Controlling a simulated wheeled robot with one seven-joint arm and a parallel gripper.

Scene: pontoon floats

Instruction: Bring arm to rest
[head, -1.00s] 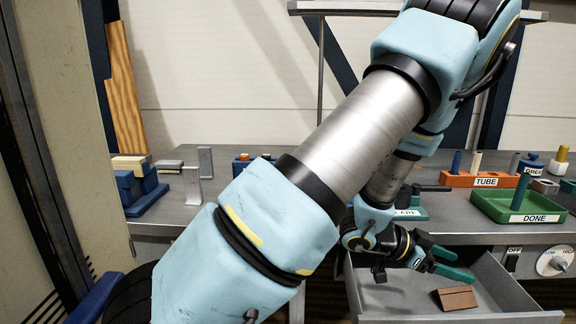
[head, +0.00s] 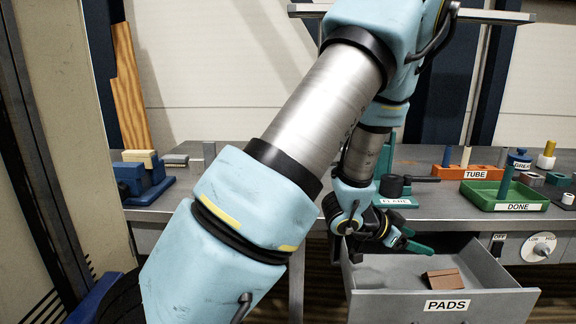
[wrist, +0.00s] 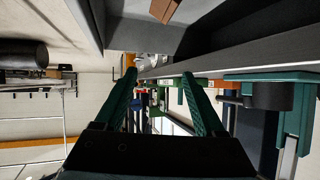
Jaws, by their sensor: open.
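My gripper (head: 412,239) has green fingers and sits over the left part of an open grey drawer (head: 446,306) labelled PADS. In the wrist view my gripper (wrist: 160,78) shows its two fingers spread apart, with nothing held between them. My light-blue arm is bent and reaches across the middle of the head view, hiding part of the bench behind it. A brown block (head: 443,276) lies on the drawer floor, to the right of my gripper and apart from it. It also shows at the top of the wrist view (wrist: 164,9).
The grey bench (head: 440,211) stands above the drawer. On it are a green DONE tray (head: 480,202), an orange TUBE rack (head: 505,187), a teal-based fixture (head: 393,190) and a blue holder (head: 146,187). A control knob (head: 539,247) is at the right.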

